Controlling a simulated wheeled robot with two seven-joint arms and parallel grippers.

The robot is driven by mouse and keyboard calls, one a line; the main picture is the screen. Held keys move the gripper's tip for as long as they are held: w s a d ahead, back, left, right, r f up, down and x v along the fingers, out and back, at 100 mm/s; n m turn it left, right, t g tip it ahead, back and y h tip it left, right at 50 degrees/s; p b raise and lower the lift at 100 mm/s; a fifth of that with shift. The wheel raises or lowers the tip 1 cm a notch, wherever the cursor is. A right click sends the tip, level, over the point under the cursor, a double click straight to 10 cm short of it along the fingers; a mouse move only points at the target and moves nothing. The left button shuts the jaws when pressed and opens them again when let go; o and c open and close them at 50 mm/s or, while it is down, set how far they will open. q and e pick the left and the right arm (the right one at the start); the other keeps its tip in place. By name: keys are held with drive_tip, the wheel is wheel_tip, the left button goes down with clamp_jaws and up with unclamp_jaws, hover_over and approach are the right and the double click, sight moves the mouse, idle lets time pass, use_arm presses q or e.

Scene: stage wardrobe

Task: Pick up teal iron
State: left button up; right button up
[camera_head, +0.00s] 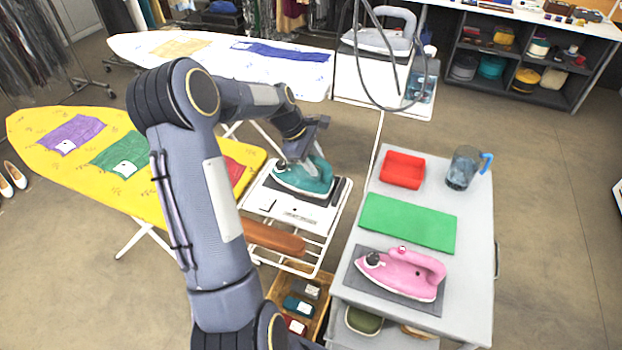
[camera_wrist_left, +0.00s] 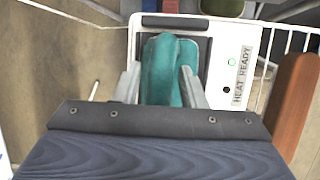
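The teal iron (camera_head: 304,180) sits on a white stand (camera_head: 288,210) with a dark pad, at the middle of the head view. My left gripper (camera_head: 300,162) reaches down onto it from above. In the left wrist view the teal iron (camera_wrist_left: 162,75) lies between the two fingers of my left gripper (camera_wrist_left: 160,72). The iron still appears to rest on the stand. The gripper hides part of the handle. A label on the stand reads "HEAT READY". My right gripper is not in view.
A yellow ironing board (camera_head: 40,130) is at left. A brown sleeve board (camera_head: 272,238) lies at the stand's front.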

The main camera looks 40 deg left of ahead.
use_arm(q)
drive_tip(key=c, duration=0.7)
clamp_jaws()
drive_tip(key=shift+r, duration=0.1)
